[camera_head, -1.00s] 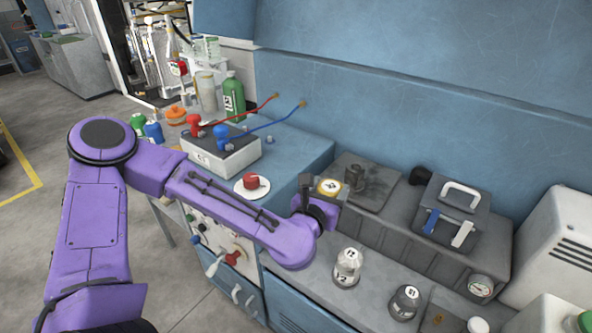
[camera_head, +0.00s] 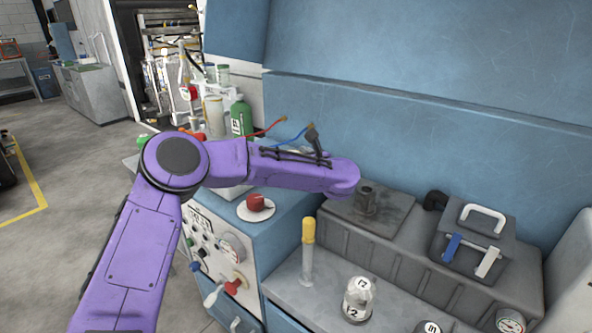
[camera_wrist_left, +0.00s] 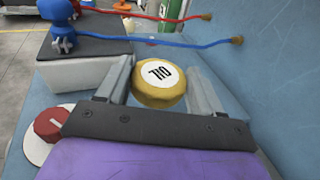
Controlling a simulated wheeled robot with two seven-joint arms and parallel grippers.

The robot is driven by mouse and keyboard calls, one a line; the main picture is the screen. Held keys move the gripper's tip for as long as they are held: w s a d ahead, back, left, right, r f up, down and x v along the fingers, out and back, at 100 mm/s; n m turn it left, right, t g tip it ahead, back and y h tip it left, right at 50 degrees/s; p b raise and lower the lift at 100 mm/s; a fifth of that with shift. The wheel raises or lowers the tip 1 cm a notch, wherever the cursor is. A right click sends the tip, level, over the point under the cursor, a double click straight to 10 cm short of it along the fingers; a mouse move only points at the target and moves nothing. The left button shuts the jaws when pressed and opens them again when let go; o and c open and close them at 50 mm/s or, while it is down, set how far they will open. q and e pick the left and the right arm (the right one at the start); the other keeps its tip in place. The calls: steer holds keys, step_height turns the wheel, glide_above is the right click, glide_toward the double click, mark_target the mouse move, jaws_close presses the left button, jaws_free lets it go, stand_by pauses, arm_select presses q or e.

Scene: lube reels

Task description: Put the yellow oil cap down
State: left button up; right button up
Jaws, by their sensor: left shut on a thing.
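The yellow oil cap (camera_wrist_left: 158,84), a round cap with a white "OIL" label on top, sits between the two fingers of my left gripper (camera_wrist_left: 160,72) in the left wrist view. The gripper is shut on it. The label faces the camera. In the head view the purple left arm reaches over the blue cabinet towards the wall; its forearm hides the cap and most of the gripper. My right gripper is in neither view.
A red knob on a white disc (camera_head: 257,207) lies on the blue cabinet top. A grey box (camera_wrist_left: 85,68) with blue and red clamps stands nearby.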

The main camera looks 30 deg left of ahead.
arm_select(q)
steer(key=w+f, duration=0.1)
steer(key=w+a+f, duration=0.1)
steer(key=f, duration=0.2)
steer(key=shift+w+a+p, duration=0.3)
steer(key=shift+w, duration=0.1)
steer(key=f, duration=0.3)
steer(key=shift+w+a+f, duration=0.1)
steer(key=shift+w+f, duration=0.1)
steer(key=shift+f, duration=0.15)
steer(key=shift+f+b, duration=0.55)
steer(key=shift+b, duration=0.15)
steer(key=o, duration=1)
steer(key=shift+o, duration=0.2)
steer(key=shift+r, duration=0.1)
